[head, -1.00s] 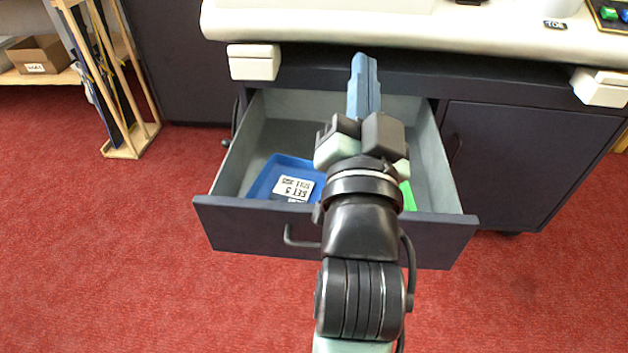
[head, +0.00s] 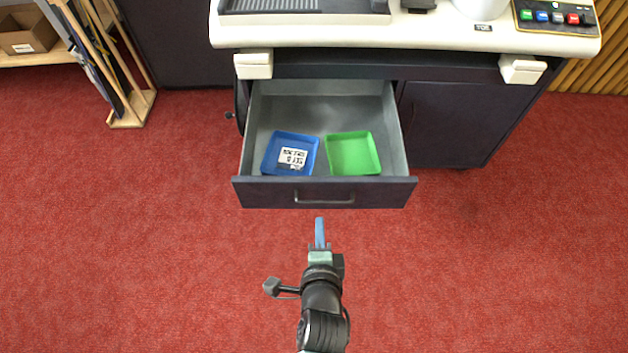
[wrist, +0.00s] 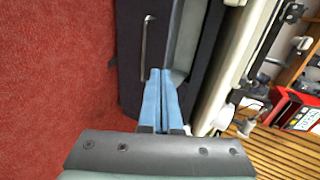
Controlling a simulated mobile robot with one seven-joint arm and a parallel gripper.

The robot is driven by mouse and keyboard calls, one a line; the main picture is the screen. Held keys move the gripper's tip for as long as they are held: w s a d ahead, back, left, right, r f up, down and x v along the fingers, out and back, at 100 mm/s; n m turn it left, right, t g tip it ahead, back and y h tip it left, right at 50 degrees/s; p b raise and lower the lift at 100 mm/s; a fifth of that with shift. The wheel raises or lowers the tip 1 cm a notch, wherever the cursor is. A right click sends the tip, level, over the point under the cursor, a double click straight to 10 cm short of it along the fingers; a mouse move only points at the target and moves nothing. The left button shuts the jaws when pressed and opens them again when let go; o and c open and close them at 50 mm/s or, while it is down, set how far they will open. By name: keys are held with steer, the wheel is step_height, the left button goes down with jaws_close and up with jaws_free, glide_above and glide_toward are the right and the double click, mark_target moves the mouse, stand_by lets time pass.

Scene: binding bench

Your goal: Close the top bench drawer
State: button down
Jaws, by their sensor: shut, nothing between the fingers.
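The top bench drawer (head: 385,194) is pulled well out of the dark bench in the head view. It has a dark front with a bar handle (head: 325,201). Inside it lie a blue tray (head: 269,165) with a white label and an empty green tray (head: 353,154). My gripper (head: 320,220) is in front of the drawer, just below the handle in the picture, with its blue fingers together and empty. In the wrist view the shut fingers (wrist: 161,75) point toward the drawer front (wrist: 130,60), with the handle (wrist: 147,40) left of them. I cannot tell the exact gap.
The bench top (head: 420,32) above the drawer holds a grey tray and a button panel (head: 557,17). A closed cabinet door (head: 450,128) is right of the drawer. A wooden rack (head: 128,108) stands at the left. The red carpet in front is clear.

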steer(key=s, duration=0.1)
steer(key=b, duration=0.4)
glide_toward(318, 185)
step_height(318, 185, down, 3)
steer(key=w, duration=0.2)
steer(key=shift+w, duration=1.15)
steer(key=shift+w+r, duration=0.15)
steer(key=shift+w, duration=0.55)
steer(key=shift+b, duration=0.3)
